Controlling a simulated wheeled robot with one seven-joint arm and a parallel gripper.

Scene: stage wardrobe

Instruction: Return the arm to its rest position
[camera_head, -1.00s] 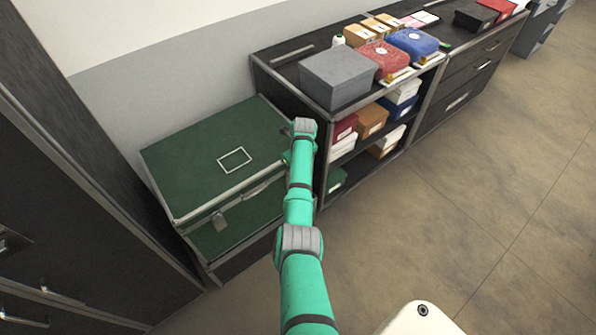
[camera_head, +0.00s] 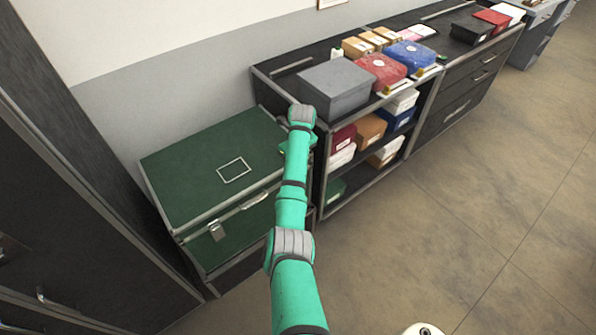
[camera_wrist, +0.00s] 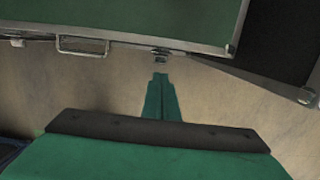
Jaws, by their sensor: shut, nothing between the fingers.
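My green arm (camera_head: 292,205) reaches forward from the bottom of the head view, its far joint beside the right end of a closed green trunk (camera_head: 205,180). The trunk's handle (camera_wrist: 83,46) and a latch show in the wrist view. A small gap of floor seems to separate the fingertips from the latch; I cannot tell the exact distance.
A dark shelf unit (camera_head: 330,190) stands right of the trunk, with boxes on its shelves. A grey box (camera_head: 336,88), a red box (camera_head: 381,69) and a blue box (camera_head: 410,54) sit on top. A dark cabinet (camera_head: 80,200) is at left. The floor (camera_head: 470,190) at right is clear.

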